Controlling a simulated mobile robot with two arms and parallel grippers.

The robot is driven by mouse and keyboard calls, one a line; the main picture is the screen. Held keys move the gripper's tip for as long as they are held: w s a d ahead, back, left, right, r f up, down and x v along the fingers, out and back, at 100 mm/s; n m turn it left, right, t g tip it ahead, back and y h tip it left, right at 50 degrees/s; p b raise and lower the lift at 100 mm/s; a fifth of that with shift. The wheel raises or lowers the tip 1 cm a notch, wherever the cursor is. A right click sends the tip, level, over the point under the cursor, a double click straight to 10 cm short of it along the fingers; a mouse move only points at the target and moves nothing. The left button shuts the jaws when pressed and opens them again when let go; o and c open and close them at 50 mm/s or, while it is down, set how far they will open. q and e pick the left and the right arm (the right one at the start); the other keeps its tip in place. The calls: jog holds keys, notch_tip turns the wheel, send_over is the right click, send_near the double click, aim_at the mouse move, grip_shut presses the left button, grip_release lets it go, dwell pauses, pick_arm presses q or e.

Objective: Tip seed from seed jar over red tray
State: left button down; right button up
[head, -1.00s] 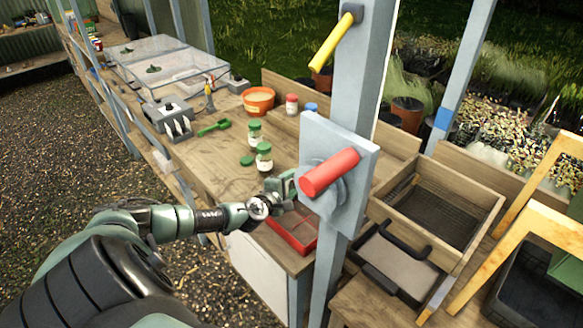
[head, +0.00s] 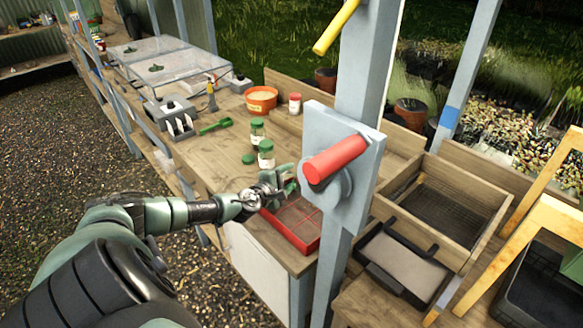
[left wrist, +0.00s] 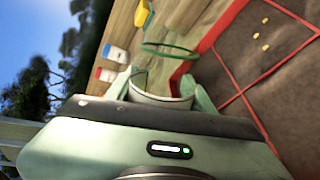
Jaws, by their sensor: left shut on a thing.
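My left gripper (head: 276,184) is over the back left part of the red tray (head: 284,236). In the left wrist view my left gripper (left wrist: 163,88) is shut on a clear jar (left wrist: 161,98), the seed jar, which looks tilted. A green ring (left wrist: 168,50), seemingly at its mouth, shows beside the rim of the red tray (left wrist: 228,18). A few yellow seeds (left wrist: 257,36) lie on the tray's dark, divided floor. How much seed is in the jar cannot be told. A loose green lid (head: 248,159) lies on the bench. My right gripper is not in view.
Two green-lidded jars (head: 265,154) stand behind the gripper. An orange tub (head: 261,100) and a red-lidded jar (head: 295,103) are farther back. A post with a red handle (head: 335,159) stands close right of the gripper. A wooden sieve box (head: 435,205) is farther right.

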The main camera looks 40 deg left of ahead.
pick_arm(q)
jog(key=shift+w+a+b, duration=0.2)
jog(key=shift+a+b, duration=1.2)
jog(key=shift+a, duration=0.65)
jog(key=shift+r, duration=0.1)
jog(key=shift+r+p, duration=0.2)
jog(key=shift+p, duration=0.75)
jog(key=shift+m+y+p, duration=0.4)
jog(key=shift+m+p, duration=0.2)
jog(key=shift+p, duration=0.4)
jog(key=shift+f+m+p, duration=0.15)
jog(key=shift+m+p, duration=0.15)
jog(key=shift+p, duration=0.1)
jog(key=shift+f, duration=0.1)
